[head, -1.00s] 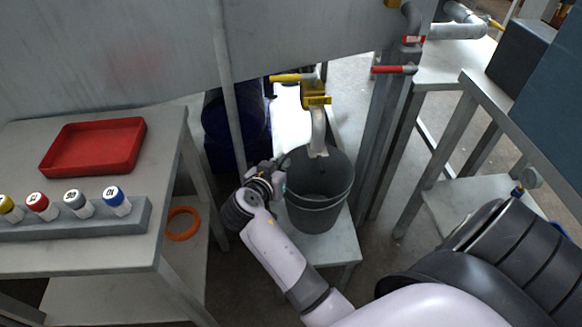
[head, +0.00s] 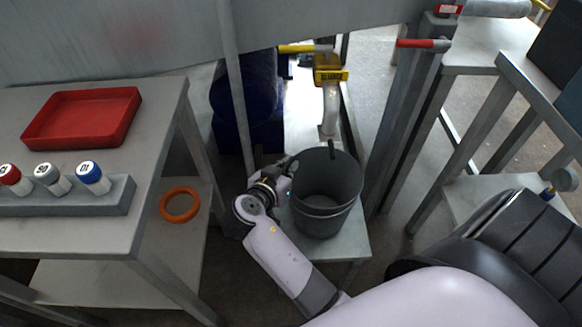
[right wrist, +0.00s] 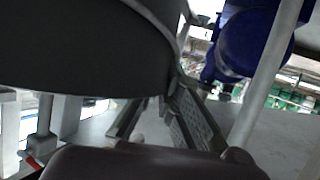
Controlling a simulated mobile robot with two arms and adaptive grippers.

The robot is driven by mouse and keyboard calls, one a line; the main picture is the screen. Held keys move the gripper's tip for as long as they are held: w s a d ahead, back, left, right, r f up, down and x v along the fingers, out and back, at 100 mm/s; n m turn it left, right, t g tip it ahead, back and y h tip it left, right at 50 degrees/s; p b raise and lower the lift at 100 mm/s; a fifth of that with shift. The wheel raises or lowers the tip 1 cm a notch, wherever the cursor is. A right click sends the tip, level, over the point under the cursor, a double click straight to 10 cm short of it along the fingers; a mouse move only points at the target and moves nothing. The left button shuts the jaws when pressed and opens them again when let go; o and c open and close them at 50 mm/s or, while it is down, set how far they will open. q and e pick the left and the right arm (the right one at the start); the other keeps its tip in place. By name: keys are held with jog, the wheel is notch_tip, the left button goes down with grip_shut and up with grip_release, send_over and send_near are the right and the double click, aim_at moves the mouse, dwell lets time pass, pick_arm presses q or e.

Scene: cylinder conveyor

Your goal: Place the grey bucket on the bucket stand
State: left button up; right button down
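The grey bucket (head: 326,205) is upright over the small grey bucket stand (head: 352,245), below a tap with a yellow handle. I cannot tell whether its base touches the stand. My right gripper (head: 282,180) is at the left side of the bucket, close against its wall. Its fingertips are largely hidden there, so I cannot tell whether it grips the bucket. In the right wrist view the dark bucket (right wrist: 85,50) fills the upper left, with parts of my right gripper (right wrist: 175,125) below and beside it. My left gripper is not in view.
The tap (head: 330,110) reaches down over the bucket. A thin post (head: 236,100) and a blue barrel (head: 245,95) stand behind my gripper. A table (head: 150,120) with a red tray (head: 82,118) is at left. Grey posts (head: 400,130) stand right of the bucket.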

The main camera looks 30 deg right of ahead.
jog(key=shift+w+d+f, duration=0.2)
jog(key=shift+d+f, duration=0.05)
jog(key=shift+f, duration=0.35)
jog(key=shift+s+a+r, duration=0.15)
jog(key=shift+a+r, duration=0.05)
jog(key=c, duration=2.2)
grip_release()
jog(key=shift+f, duration=0.15)
jog(key=shift+c, duration=0.2)
jog(key=o, duration=0.4)
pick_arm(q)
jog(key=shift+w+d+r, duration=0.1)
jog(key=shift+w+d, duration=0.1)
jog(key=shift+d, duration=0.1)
pick_arm(e)
jog(key=shift+o, duration=0.2)
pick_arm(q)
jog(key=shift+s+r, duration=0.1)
